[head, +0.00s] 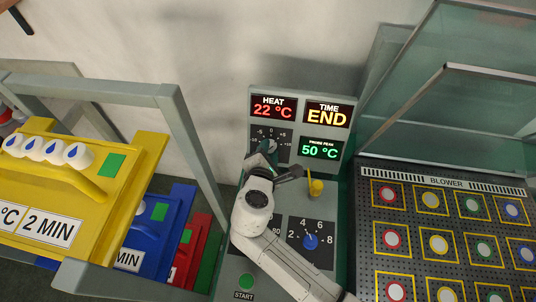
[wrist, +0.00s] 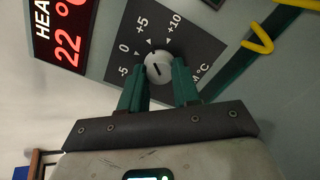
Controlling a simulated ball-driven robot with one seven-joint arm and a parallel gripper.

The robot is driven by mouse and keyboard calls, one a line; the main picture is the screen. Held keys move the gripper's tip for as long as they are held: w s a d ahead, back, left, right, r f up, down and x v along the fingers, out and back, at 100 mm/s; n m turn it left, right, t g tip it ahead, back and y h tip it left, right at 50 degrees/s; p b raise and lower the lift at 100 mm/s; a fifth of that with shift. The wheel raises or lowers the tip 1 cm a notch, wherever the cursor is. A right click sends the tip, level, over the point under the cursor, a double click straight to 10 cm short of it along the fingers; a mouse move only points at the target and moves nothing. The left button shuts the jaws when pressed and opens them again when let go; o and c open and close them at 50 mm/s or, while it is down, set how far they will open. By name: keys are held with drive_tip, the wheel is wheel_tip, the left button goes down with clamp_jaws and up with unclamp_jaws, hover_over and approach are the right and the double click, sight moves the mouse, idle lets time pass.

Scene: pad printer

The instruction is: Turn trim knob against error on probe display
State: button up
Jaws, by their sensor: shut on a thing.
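The trim knob (wrist: 158,66) is a small light-grey dial with a short dark line, on a black scale plate (wrist: 190,30) marked -5, 0, +5 and +10. In the wrist view, my gripper (wrist: 160,76) has its two green fingers on either side of the knob, shut on it. The dark line's exact setting is hard to read. In the head view, my gripper (head: 266,150) covers the knob and part of its plate. The probe display (head: 320,149) reads "PROBE PEAK 50 °C" in green.
The heat display (head: 273,107) reads 22 °C and the time display (head: 327,114) reads END. A yellow part (head: 316,187) stands right of my gripper. Below are a blue timer knob (head: 310,241) and a green START button (head: 246,281). A blower tray (head: 446,183) is at right, coloured racks at left.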

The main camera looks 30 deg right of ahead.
drive_tip(key=shift+m+b, duration=2.45)
drive_tip(key=shift+m, duration=1.35)
drive_tip(key=o, duration=1.1)
drive_tip(key=shift+c, duration=0.2)
drive_tip(key=b+v, duration=0.1)
drive_tip(key=v, duration=0.9)
drive_tip(key=shift+s+a, duration=0.2)
drive_tip(key=shift+s, duration=0.1)
drive_tip(key=shift+r, duration=0.2)
